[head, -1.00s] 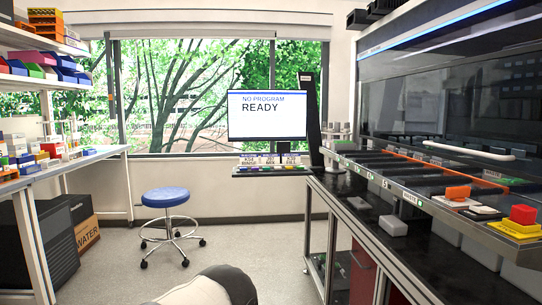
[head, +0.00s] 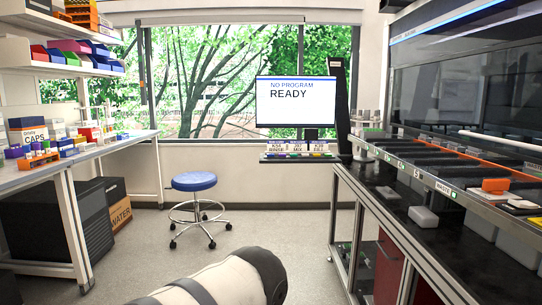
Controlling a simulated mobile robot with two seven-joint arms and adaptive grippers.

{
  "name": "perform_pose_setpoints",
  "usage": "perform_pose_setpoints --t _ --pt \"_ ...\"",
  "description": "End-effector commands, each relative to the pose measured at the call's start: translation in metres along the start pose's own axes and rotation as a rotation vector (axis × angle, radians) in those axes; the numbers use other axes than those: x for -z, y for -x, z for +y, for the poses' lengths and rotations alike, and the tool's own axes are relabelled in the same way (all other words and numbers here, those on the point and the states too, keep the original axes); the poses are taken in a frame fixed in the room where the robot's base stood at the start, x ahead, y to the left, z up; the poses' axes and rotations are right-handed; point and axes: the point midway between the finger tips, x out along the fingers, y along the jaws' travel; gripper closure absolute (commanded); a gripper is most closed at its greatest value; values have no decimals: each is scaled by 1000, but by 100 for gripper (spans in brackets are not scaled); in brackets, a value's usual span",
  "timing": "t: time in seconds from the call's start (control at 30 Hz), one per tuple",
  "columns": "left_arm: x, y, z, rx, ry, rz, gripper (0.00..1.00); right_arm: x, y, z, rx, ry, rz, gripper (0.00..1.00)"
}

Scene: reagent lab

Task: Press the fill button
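The screen (head: 296,102) stands before the window and reads "NO PROGRAM READY". Below it is a panel of white label cards (head: 298,148) with small coloured buttons (head: 298,155) in front. The right card (head: 319,148) seems to read "FILL"; the others seem to read "RINSE" and "MIX", but the print is small. I cannot tell exactly which button belongs to which card. A white and grey link of my arm shows at the bottom, well in front of the panel. Neither gripper is in view.
A blue stool (head: 195,182) stands on open floor left of the panel. A dark bench (head: 400,210) with a deck (head: 440,178) runs along the right. A left table (head: 60,165) holds boxes, with a WATER carton (head: 119,214) on the floor beyond.

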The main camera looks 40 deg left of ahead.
Motion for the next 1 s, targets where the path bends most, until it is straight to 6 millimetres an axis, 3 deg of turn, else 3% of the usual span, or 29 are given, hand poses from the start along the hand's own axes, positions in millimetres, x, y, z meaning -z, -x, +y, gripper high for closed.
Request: perform_pose_setpoints --t 0.03,0.13,1.0 --pt "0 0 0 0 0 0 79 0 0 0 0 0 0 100" --pt "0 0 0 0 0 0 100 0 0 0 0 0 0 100" --pt "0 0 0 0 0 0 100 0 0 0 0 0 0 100"
